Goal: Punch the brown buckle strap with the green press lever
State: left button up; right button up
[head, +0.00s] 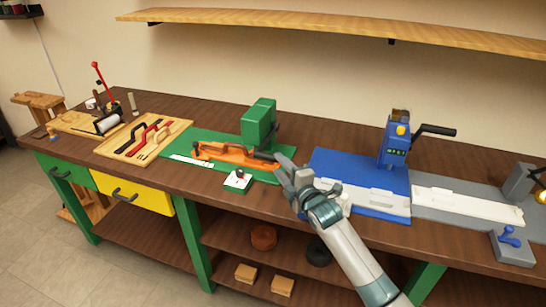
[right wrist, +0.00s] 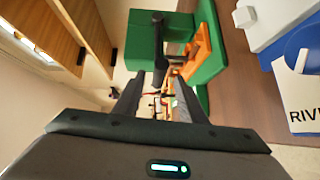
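The green press (head: 259,122) stands on a green mat (head: 205,141) near the middle of the bench. An orange-brown strap (head: 235,153) lies on that mat, under and left of the press. The press's dark lever (head: 264,155) reaches toward my right gripper (head: 284,165), which is just right of the press. In the right wrist view the lever (right wrist: 160,50) hangs ahead of the fingers (right wrist: 158,88), which are apart with nothing visibly held between them. Contact with the lever cannot be told. My left gripper is not in view.
A blue press (head: 394,145) on a blue mat (head: 335,162) with a white tray stands right. A wooden board (head: 143,139) with straps lies left. A shelf (head: 340,29) hangs above.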

aim_at(275, 161)
jog(key=shift+p+x, duration=0.4)
jog(key=shift+x, duration=2.45)
grip_shut()
